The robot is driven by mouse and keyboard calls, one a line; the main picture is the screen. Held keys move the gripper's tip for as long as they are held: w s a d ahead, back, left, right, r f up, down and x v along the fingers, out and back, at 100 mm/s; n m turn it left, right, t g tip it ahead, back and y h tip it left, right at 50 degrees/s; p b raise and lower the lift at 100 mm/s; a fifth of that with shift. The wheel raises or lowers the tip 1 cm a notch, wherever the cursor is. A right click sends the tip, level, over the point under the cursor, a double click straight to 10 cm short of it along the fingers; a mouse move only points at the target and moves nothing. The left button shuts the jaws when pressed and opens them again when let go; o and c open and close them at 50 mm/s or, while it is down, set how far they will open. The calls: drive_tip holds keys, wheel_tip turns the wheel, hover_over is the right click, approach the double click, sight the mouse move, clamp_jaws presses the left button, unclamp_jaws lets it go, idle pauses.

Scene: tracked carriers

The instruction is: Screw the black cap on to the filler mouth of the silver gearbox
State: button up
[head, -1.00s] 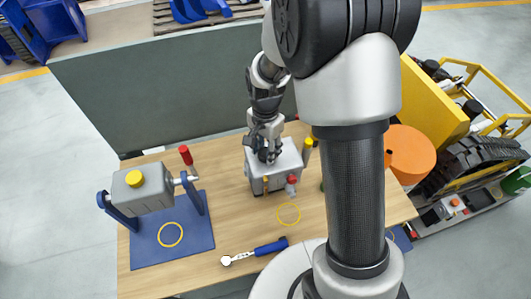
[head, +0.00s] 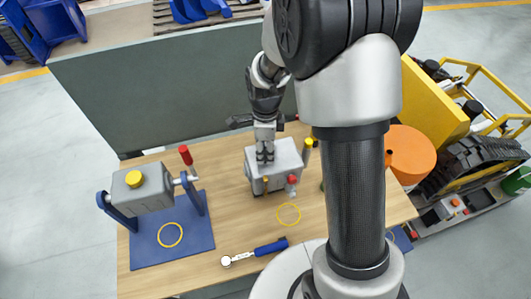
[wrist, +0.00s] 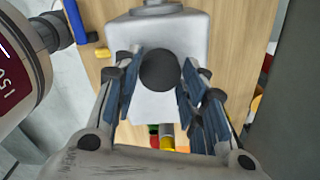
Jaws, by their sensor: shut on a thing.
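The silver gearbox (head: 287,158) stands on the wooden bench in the head view, and its grey body (wrist: 188,33) fills the middle of the wrist view. My gripper (head: 265,159) points down over its top face. In the wrist view my gripper (wrist: 158,76) is shut on the round black cap (wrist: 160,70), with its pads on both sides. The cap is right over the gearbox top. The filler mouth is hidden beneath it, so I cannot tell how far the cap sits on it.
A red knob (head: 292,180) and a yellow-topped post (head: 308,143) stand close around the gearbox. A blue-handled wrench (head: 270,247) lies in front. A grey unit with a yellow cap (head: 135,180) stands on a blue stand at left. An upright grey panel (head: 150,100) runs behind the bench.

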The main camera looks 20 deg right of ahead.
drive_tip(key=shift+m, duration=0.4)
drive_tip(key=m, duration=0.3)
drive_tip(key=shift+m, duration=0.4)
drive_tip(key=m, duration=0.6)
drive_tip(key=o, duration=0.9)
